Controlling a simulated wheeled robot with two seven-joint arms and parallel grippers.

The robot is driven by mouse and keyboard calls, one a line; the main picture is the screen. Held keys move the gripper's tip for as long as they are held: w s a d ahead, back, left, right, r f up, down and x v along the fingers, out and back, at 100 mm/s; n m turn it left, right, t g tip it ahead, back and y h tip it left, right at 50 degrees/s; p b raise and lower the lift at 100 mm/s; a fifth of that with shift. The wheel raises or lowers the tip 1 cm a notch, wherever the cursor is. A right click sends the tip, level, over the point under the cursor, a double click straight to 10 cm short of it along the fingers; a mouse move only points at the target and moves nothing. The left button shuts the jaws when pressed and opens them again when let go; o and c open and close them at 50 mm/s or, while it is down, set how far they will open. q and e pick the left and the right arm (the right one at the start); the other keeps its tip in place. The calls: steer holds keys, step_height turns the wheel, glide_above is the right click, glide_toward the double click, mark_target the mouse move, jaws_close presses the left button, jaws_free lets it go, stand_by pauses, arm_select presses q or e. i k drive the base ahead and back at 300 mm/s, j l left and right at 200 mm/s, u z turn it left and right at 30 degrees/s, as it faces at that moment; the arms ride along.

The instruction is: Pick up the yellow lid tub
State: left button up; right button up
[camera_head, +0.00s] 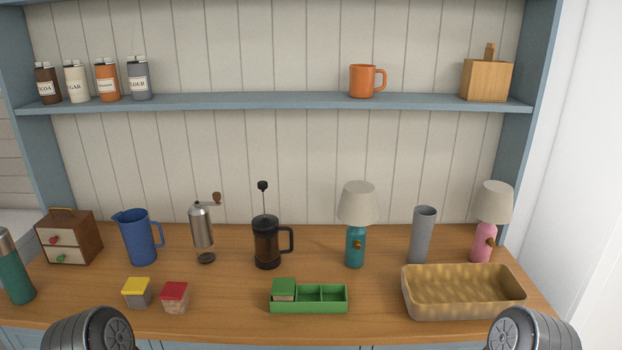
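The yellow lid tub (138,293) is a small grey-sided square tub with a yellow top. It stands upright on the left front of the wooden counter. A similar tub with a red lid (174,297) stands just to its right, with a narrow gap or slight overlap in this view. Parts of my arms show at the bottom left and bottom right edges, the left one below and left of the yellow lid tub. The fingers of both grippers are out of view.
A green divided tray (309,309) holds a green-lidded tub (284,290) in its left compartment. A woven basket (464,294) stands at right, a green flask (15,268) at far left. A blue pitcher (139,238), grinder (202,228) and French press (267,242) stand behind. Counter between red-lidded tub and tray is clear.

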mark_target(137, 290)
steer(key=u, duration=1.25)
steer(key=i+j, duration=0.45)
steer(key=j, duration=0.15)
steer(key=i+j, duration=0.5)
steer(key=j, duration=0.15)
